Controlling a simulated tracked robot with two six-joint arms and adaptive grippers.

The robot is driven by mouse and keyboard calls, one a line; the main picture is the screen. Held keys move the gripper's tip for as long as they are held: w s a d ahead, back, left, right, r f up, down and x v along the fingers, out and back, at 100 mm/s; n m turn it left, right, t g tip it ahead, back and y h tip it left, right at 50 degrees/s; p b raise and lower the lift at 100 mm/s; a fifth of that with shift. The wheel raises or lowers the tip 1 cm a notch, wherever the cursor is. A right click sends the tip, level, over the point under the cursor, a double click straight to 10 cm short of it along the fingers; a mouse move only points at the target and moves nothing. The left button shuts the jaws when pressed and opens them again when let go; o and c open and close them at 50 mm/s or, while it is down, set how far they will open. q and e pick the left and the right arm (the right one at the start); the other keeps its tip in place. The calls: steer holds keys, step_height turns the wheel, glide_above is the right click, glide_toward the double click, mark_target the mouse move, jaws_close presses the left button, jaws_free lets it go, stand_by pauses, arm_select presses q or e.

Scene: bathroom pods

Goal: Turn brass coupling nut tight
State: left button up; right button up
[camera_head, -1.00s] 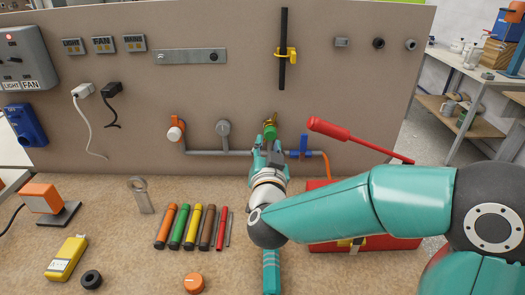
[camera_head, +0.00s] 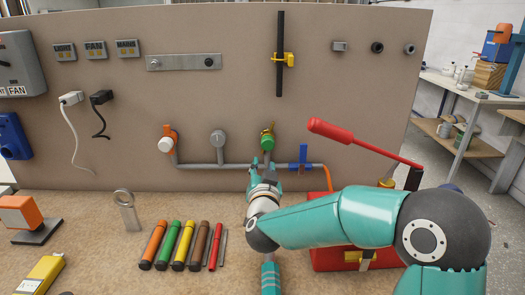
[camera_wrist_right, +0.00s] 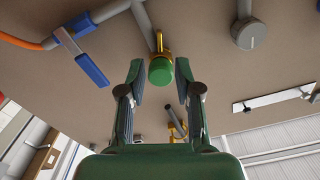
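The brass coupling nut (camera_head: 267,130) has a green end and sits on a short stub of the grey pipe on the upright panel. In the right wrist view, the brass part (camera_wrist_right: 162,44) shows behind the round green end (camera_wrist_right: 160,71). My right gripper (camera_head: 263,168) is just below the fitting in the head view. In the right wrist view, my right gripper (camera_wrist_right: 160,78) is open, with one finger on each side of the green end and visible gaps; neither finger touches it. My left gripper is in neither view.
A blue-handled valve (camera_head: 302,157) sits right of the fitting, a grey round knob (camera_head: 218,140) and an orange-and-white valve (camera_head: 167,140) left. A red-handled tool (camera_head: 345,133) slants above a red box (camera_head: 342,257). Several coloured markers (camera_head: 183,245) lie on the bench.

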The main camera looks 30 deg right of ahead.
mark_target(263, 151)
steer(key=p+x, duration=0.1)
steer(key=x, duration=0.8)
jaws_close()
